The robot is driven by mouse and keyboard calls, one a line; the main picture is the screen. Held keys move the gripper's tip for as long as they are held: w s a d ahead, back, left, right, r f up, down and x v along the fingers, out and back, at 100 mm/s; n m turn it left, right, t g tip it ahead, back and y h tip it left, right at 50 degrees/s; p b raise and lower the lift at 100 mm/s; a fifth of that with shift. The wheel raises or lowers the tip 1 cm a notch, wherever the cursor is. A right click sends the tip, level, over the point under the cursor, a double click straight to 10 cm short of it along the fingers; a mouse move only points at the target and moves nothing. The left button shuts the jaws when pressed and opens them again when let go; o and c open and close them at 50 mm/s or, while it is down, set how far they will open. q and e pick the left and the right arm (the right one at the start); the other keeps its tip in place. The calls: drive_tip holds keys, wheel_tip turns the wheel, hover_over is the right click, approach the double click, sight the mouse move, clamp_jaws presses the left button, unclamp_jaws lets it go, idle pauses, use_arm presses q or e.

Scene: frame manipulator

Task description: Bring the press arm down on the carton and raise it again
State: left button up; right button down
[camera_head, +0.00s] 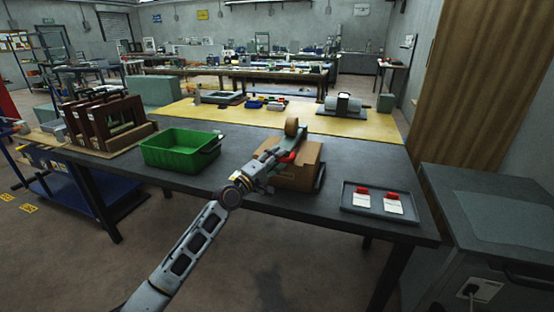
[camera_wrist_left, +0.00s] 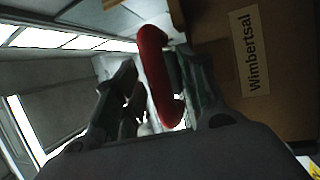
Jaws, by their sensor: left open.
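The brown cardboard carton (camera_head: 303,176) stands on the dark table, near its front edge. In the left wrist view the carton (camera_wrist_left: 225,50) shows a label reading "Wimbertsal". The grey-green press arm (camera_head: 290,143) runs above the carton, with a round brown part at its far end. Its red handle (camera_wrist_left: 153,75) shows between the fingers of my left gripper (camera_head: 274,157). The gripper is open around the handle, at the carton's left front; I cannot tell whether a finger touches it. My gripper and forearm hide part of the press. My right gripper is not in view.
A green bin (camera_head: 178,150) stands left of the carton, and wooden frames (camera_head: 105,122) stand farther left. A dark tray (camera_head: 384,215) with two red-and-white items lies to the right. A grey cabinet (camera_head: 480,185) stands at right.

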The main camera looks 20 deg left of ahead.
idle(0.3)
use_arm(q)
clamp_jaws()
idle(0.5)
